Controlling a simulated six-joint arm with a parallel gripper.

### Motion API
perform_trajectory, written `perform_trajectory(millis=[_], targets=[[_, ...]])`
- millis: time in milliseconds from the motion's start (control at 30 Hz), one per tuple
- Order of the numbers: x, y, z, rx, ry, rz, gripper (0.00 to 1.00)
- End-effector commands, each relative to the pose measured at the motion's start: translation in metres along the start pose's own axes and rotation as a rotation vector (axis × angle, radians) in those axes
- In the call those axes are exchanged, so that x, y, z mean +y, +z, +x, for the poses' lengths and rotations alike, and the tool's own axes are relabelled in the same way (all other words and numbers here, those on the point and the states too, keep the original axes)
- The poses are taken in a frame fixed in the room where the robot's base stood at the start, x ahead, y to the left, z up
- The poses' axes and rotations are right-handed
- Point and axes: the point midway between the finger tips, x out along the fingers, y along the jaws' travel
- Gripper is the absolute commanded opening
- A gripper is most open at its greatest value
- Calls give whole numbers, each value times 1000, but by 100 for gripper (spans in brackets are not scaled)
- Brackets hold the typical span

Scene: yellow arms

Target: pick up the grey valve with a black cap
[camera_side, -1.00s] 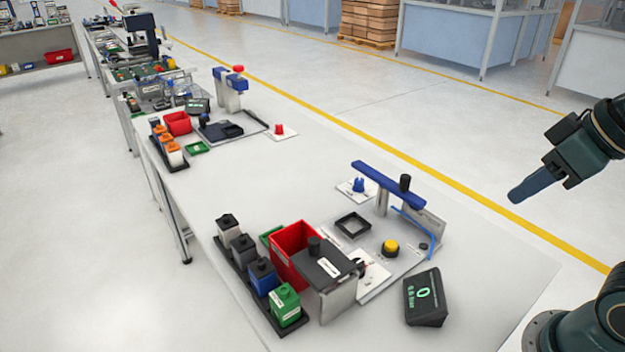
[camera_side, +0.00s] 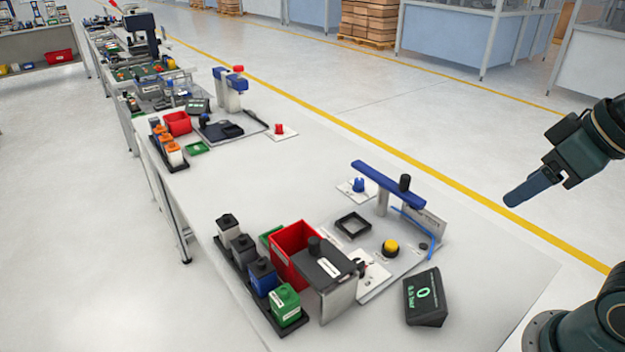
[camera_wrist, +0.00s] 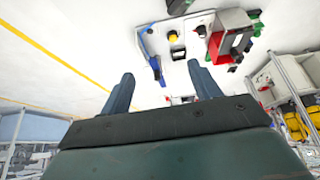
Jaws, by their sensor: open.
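The grey valve with a black cap (camera_side: 243,249) stands upright in the black tray (camera_side: 240,270) at the front left of the table, second from the back of the row. A whitish valve with a black cap (camera_side: 228,231) is behind it. A blue valve (camera_side: 263,278) and a green valve (camera_side: 285,305) are in front of it. My gripper (camera_side: 514,198) is open and empty, high at the right, far from the tray. In the wrist view its two fingers (camera_wrist: 161,74) are apart with nothing between them. I cannot make out the grey valve in that view.
A red bin (camera_side: 288,240) and a grey fixture with a black top (camera_side: 330,267) stand right of the tray. A blue-beamed test stand (camera_side: 388,185), a yellow button (camera_side: 390,246) and a display (camera_side: 425,298) lie toward my arm.

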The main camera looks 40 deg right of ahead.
Motion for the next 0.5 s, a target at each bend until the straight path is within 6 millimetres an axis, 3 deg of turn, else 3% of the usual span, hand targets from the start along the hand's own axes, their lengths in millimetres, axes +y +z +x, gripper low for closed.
perform_trajectory(millis=[300, 500], targets=[[-1, -2, 0, -1, -2, -6, 62], [-6, -19, -3, -17, -17, -56, 62]])
